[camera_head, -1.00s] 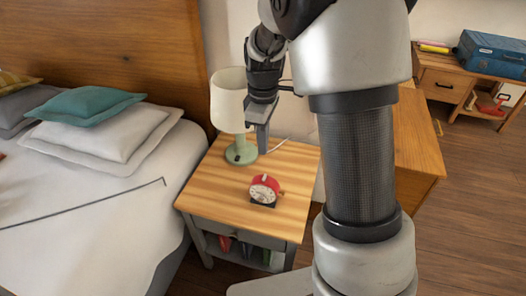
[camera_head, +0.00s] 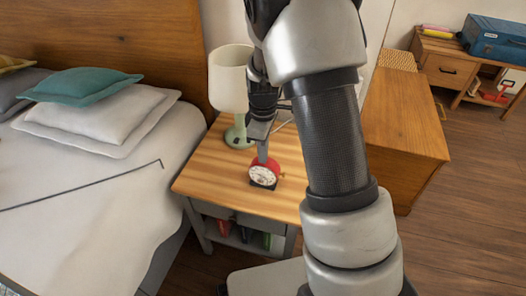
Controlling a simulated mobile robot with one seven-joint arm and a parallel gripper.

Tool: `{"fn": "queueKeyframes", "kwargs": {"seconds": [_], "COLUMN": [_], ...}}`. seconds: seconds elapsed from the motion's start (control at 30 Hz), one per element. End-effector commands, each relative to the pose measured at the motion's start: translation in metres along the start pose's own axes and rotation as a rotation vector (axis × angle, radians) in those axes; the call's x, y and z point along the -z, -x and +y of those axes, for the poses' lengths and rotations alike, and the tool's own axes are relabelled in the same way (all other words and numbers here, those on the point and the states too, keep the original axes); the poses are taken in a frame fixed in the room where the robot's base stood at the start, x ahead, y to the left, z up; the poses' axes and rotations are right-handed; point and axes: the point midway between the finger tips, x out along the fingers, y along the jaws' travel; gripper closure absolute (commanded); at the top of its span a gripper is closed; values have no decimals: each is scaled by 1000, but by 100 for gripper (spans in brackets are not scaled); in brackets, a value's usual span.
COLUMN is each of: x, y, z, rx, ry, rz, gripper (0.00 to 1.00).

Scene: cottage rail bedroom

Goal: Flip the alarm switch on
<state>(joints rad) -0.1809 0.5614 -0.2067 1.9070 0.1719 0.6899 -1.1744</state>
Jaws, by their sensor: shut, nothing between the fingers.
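A red alarm clock (camera_head: 263,176) with a white round dial stands upright on the wooden nightstand (camera_head: 206,179). My gripper (camera_head: 262,158) is shut and points down, with its fingertips right at the top of the clock. I cannot tell whether the fingertips touch the clock or sit just behind it. The fingers cover part of the clock's top, and no switch can be made out at this size.
A lamp (camera_head: 230,82) with a cream shade and green base stands behind my gripper on the nightstand. The bed (camera_head: 85,210) is on the left. A wooden cabinet (camera_head: 405,115) stands to the right, behind my arm. The nightstand's front left top is clear.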

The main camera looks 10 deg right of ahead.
Motion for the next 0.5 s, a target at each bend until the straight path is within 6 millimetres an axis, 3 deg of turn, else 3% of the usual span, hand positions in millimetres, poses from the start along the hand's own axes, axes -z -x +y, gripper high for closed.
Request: {"fn": "queueKeyframes", "kwargs": {"seconds": [0.5], "x": [-1], "y": [-7], "z": [-2], "rx": [2], "ry": [0], "rz": [-2], "gripper": [100]}}
